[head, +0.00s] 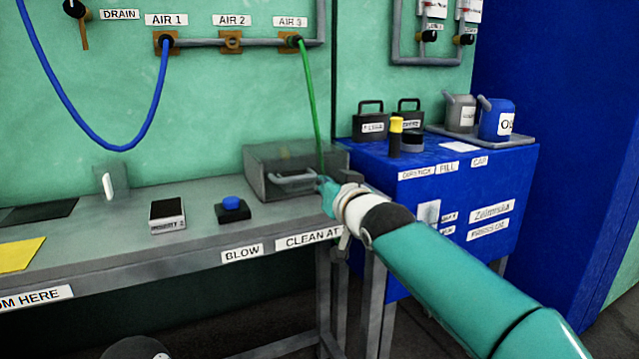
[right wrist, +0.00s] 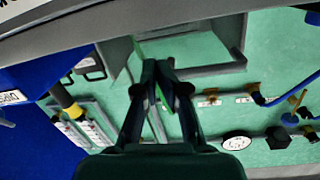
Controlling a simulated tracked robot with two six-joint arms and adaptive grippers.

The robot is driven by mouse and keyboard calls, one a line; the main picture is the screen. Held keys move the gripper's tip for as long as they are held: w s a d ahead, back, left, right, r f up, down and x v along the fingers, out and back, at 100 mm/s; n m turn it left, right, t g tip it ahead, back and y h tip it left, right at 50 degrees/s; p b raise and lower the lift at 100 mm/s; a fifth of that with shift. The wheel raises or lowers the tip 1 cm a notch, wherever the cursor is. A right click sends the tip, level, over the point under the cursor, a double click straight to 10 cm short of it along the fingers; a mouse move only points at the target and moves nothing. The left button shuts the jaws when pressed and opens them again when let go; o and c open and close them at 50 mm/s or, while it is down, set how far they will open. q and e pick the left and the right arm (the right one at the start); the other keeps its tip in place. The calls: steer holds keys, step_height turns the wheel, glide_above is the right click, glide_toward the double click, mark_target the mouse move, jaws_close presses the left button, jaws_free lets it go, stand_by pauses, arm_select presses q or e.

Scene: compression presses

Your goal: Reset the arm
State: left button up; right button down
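My right arm comes in from the lower right in the head view. Its gripper (head: 328,187) is at the front right of a grey box (head: 290,170) on the bench. A green hose (head: 310,95) runs from the AIR 3 port (head: 290,41) straight down to the gripper. In the right wrist view my right gripper's fingers (right wrist: 160,70) are nearly together, with a bright green strip of hose (right wrist: 163,94) between them. The hose end is hidden by the fingers. My left gripper is not in view.
The grey bench (head: 120,240) carries a blue button (head: 232,203) and a small dark box (head: 167,215). A blue cabinet (head: 470,190) with cans stands at right. A blue hose (head: 125,148) loops from AIR 1. The bench's middle has free room.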

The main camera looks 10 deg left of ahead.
steer(key=shift+s+a+f, duration=0.1)
steer(key=shift+a+f, duration=0.05)
steer(key=shift+a, duration=0.3)
